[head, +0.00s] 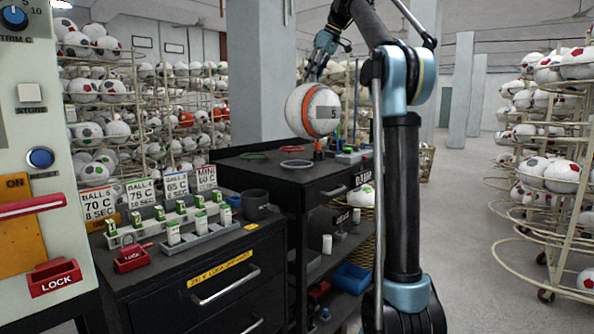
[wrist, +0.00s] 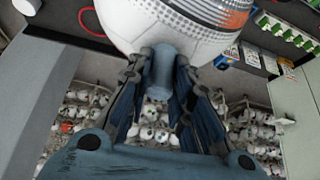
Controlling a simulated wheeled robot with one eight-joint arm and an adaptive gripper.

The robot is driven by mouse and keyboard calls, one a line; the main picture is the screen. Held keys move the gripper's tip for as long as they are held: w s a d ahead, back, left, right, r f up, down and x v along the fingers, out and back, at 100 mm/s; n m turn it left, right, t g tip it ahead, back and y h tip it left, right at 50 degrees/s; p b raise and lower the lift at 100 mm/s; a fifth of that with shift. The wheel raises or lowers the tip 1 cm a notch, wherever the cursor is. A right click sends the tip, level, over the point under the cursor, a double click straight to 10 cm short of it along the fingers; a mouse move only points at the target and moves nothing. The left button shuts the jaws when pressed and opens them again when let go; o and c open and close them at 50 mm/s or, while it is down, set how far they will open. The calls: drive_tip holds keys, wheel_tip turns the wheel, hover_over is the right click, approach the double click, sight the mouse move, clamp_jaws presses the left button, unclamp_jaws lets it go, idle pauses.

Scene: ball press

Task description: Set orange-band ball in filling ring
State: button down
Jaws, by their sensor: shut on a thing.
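The white ball with the orange band (head: 309,112) has a grey label reading 5 and hangs above the dark bench. My gripper (head: 318,76) is shut on it from above. In the wrist view the ball (wrist: 150,28) fills the top middle, with the fingers (wrist: 160,78) against it around a short blue-grey cylinder, whose nature I cannot tell. A red ring also shows in the wrist view (wrist: 89,20). I cannot tell which is the filling ring.
A dark bench (head: 262,172) with drawer and lower shelf stands under the ball. A black cabinet (head: 220,275) with sign cards (head: 175,185) and a dark cup (head: 255,204) is nearer. Ball racks (head: 560,175) line the right; the floor (head: 462,225) between is clear.

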drive_tip(key=shift+n+g, duration=0.3)
drive_tip(key=shift+n, duration=0.5)
drive_tip(key=s+a, duration=0.1)
drive_tip(key=a, duration=0.1)
drive_tip(key=s+a, duration=0.2)
drive_tip(key=a, duration=0.1)
drive_tip(key=shift+a+r, duration=0.2)
drive_tip(key=shift+a, duration=0.15)
drive_tip(key=shift+s+a+f, duration=0.15)
drive_tip(key=shift+a+f, duration=0.05)
drive_tip(key=shift+f, duration=4.9)
drive_tip(key=c, duration=1.4)
unclamp_jaws()
drive_tip(key=shift+c, duration=0.2)
drive_tip(key=v, duration=1.2)
drive_tip(key=shift+d, duration=0.25)
